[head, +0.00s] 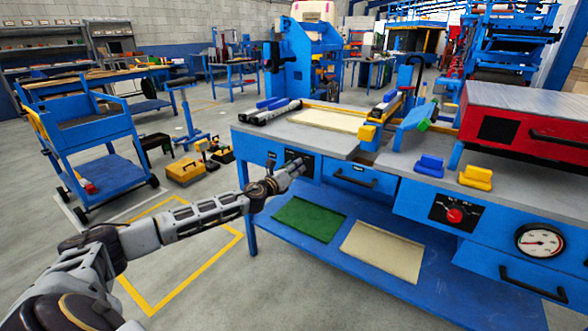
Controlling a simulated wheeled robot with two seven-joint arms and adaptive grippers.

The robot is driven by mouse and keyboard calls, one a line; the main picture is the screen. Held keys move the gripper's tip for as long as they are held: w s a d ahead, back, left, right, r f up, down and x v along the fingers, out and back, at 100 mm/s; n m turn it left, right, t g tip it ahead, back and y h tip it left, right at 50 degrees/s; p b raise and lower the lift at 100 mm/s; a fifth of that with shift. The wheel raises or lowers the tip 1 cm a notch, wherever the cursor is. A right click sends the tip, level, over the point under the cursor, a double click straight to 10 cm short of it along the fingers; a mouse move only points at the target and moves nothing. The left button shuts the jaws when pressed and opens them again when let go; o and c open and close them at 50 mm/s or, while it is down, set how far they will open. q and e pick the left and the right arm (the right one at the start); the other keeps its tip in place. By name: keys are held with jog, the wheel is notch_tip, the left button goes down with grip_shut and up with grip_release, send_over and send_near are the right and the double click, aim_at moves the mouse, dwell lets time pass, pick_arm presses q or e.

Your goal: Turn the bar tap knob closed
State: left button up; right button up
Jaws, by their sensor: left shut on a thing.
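My left gripper (298,166) reaches in from the left to a small black panel (291,155) on the front of the blue workbench. Its fingers are shut on the bar tap knob at this panel. The knob is hidden behind the fingers, so its turn angle cannot be seen. My right gripper is not in view.
A red round knob (454,216) on another black plate and a pressure gauge (540,241) are farther right on the bench front. A drawer handle (355,178) is just right of my gripper. A lower shelf (335,256) holds green and beige sheets.

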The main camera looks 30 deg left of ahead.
pick_arm(q)
jog(key=n, duration=0.3)
jog(key=shift+p, duration=0.3)
jog(key=shift+n, duration=0.4)
jog(key=n+p, duration=0.4)
jog(key=n, duration=0.2)
jog(key=shift+r+n, duration=0.1)
jog(key=shift+n, duration=0.3)
jog(key=shift+n+p, duration=0.65)
jog(key=shift+n, duration=0.25)
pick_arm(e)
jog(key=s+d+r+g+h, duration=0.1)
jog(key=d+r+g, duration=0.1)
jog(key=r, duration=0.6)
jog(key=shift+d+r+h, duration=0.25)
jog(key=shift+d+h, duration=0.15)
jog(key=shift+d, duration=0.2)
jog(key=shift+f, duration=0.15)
pick_arm(q)
jog(key=o, duration=1)
jog(key=shift+o, duration=0.2)
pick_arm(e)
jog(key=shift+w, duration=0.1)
